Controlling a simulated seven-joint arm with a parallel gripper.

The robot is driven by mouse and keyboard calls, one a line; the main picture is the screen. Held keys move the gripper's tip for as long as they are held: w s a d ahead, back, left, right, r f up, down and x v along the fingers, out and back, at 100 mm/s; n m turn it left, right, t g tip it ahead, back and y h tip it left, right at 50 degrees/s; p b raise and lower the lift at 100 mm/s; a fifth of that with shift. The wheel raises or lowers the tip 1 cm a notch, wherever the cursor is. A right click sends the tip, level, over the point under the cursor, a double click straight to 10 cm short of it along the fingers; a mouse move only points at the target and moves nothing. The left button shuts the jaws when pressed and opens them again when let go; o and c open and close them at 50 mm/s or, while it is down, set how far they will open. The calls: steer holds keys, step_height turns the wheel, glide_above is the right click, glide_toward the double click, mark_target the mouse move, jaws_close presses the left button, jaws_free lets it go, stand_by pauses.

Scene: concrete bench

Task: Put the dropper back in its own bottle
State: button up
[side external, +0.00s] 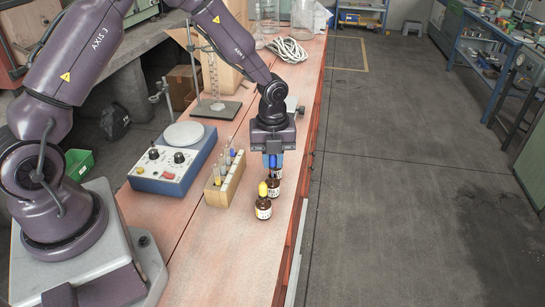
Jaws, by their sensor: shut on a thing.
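My gripper (272,161) points straight down near the right edge of the bench. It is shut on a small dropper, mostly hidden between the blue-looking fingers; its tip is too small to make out. Brown bottles with pale labels stand in a row below and in front of it. The nearest bottle (263,211) has a yellow dropper bulb (263,189) on top. Another bottle (274,188) stands just behind it, close under the fingers. More brown glass shows directly below the fingertips. I cannot tell whether the held dropper is inside a bottle neck.
A wooden rack (217,196) with several tubes stands left of the bottles. A blue-sided instrument (170,183) with a round plate is further left.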

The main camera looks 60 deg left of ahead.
steer(key=shift+f, duration=0.25)
steer(key=shift+f, duration=0.9)
steer(key=o, duration=1.1)
steer(key=shift+r, duration=0.1)
steer(key=shift+r, duration=3.45)
